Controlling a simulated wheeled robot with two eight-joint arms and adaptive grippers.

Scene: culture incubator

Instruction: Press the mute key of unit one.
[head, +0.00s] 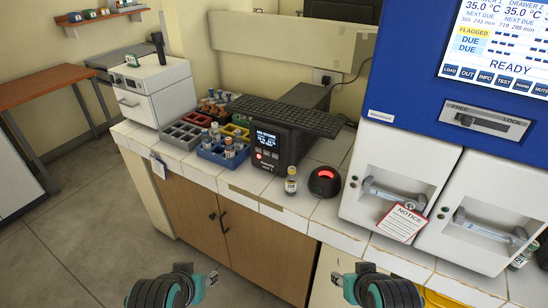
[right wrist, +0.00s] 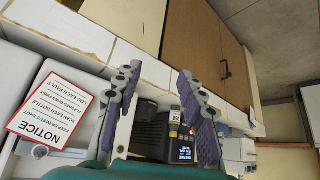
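The large blue unit (head: 400,75) stands on the counter at the right in the head view. Its screen (head: 500,40) reads READY with FLAGGED and DUE lines. A row of keys runs below it, with the MUTE key (head: 541,89) at the right end, partly cut by the frame edge. I cannot read a unit number there. A black unit (head: 275,145) with a small lit display and a red light stands mid-counter. My left gripper (head: 212,278) is low in front of the counter, its opening unclear. My right gripper (head: 338,278) is open and empty; its spread fingers show in the right wrist view (right wrist: 160,72).
A round black device with a red light (head: 325,181) and a small bottle (head: 291,180) stand near the counter edge. Coloured racks (head: 180,135) hold several bottles. A NOTICE tag (head: 402,223) hangs on a drawer handle. The floor before the counter is clear.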

